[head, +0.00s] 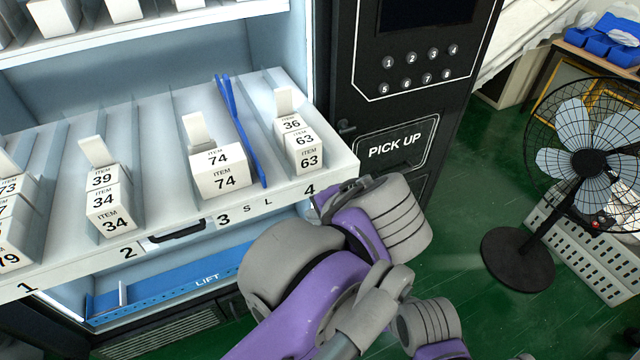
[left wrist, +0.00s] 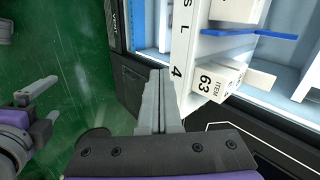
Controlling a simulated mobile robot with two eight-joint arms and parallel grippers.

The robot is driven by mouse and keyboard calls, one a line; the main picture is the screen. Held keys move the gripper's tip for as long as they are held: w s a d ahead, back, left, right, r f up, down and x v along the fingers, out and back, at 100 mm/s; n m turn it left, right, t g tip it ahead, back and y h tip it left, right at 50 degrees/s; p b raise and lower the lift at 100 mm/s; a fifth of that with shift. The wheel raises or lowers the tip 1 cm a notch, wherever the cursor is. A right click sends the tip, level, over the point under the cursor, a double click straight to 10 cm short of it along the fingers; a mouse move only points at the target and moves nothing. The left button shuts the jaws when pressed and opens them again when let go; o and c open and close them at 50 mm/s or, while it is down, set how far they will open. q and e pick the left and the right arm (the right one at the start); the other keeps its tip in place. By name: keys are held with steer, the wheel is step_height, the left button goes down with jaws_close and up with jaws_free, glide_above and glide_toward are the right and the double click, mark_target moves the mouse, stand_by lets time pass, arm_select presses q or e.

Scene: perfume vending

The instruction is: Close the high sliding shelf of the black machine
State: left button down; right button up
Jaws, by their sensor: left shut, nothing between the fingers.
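The white sliding shelf (head: 70,262) of the black machine (head: 335,95) sticks out towards me. Its front edge carries the numbers 1 to 4 and a dark handle (head: 178,233). My left gripper (left wrist: 158,80) is shut and empty beside the shelf's front at the number 4 end. Whether it touches the shelf is unclear. In the head view its wrist hides the fingertips. The shelf's end also shows in the left wrist view (left wrist: 184,50). My right gripper (left wrist: 55,98) is at the left of the left wrist view, its fingers apart, away from the shelf.
White item boxes (head: 222,172) and a blue strip (head: 240,130) stand on the shelf. Another shelf (head: 150,35) is above and a blue lift tray (head: 165,300) below. The PICK UP panel (head: 395,150) is to the right. A black fan (head: 585,160) stands on the green floor.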

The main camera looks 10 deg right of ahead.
arm_select(q)
steer(key=d+r+m+t, duration=0.1)
steer(key=d+r+m, duration=0.15)
steer(key=d, duration=0.35)
glide_toward(312, 182)
steer(key=shift+n, duration=0.45)
steer(key=x, duration=0.5)
steer(key=shift+s+d+f, duration=0.1)
steer(key=shift+s+f, duration=0.25)
steer(key=shift+w, duration=0.65)
